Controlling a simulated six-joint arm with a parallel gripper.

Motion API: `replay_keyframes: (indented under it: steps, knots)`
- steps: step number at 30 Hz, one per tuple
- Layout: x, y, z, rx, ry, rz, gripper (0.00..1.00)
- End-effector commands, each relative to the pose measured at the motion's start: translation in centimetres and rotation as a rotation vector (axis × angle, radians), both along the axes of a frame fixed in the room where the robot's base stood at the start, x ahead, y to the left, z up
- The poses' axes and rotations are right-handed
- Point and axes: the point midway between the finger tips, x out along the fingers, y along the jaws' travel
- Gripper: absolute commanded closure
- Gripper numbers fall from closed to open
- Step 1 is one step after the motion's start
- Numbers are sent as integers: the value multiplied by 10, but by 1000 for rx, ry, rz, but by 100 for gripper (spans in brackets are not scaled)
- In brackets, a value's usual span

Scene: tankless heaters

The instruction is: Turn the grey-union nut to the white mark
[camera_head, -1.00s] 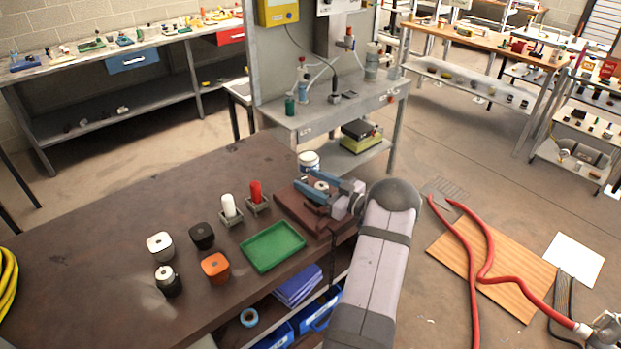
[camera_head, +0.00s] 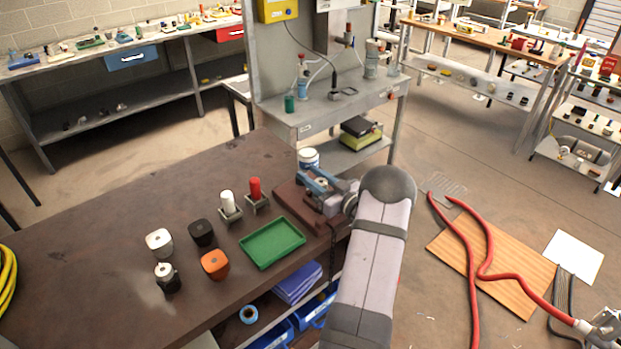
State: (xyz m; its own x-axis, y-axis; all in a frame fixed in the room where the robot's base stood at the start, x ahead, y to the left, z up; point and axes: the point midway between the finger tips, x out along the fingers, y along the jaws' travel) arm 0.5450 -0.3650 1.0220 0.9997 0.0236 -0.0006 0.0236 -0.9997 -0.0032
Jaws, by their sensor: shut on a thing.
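My gripper (camera_head: 316,181) has blue fingers and is at the right end of the brown bench, over a dark red-brown block (camera_head: 290,197). It is shut on a small pale grey round piece, which I take to be the grey-union nut (camera_head: 320,183). The fingers lie on either side of it and hide much of it. I cannot make out the white mark or the nut's turn angle at this size.
A green tray (camera_head: 272,243) lies left of the block. White (camera_head: 227,203) and red (camera_head: 255,189) cylinders stand in grey holders behind it. White, black and orange (camera_head: 214,264) pieces stand farther left. A white-and-blue jar (camera_head: 308,158) is just behind my gripper.

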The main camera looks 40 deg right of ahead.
Motion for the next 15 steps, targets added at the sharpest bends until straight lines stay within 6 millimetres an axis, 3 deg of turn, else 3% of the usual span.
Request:
replay_keyframes:
  steps: [15]
  knots:
    - [0, -4, 1, -3, -2, -95, 93]
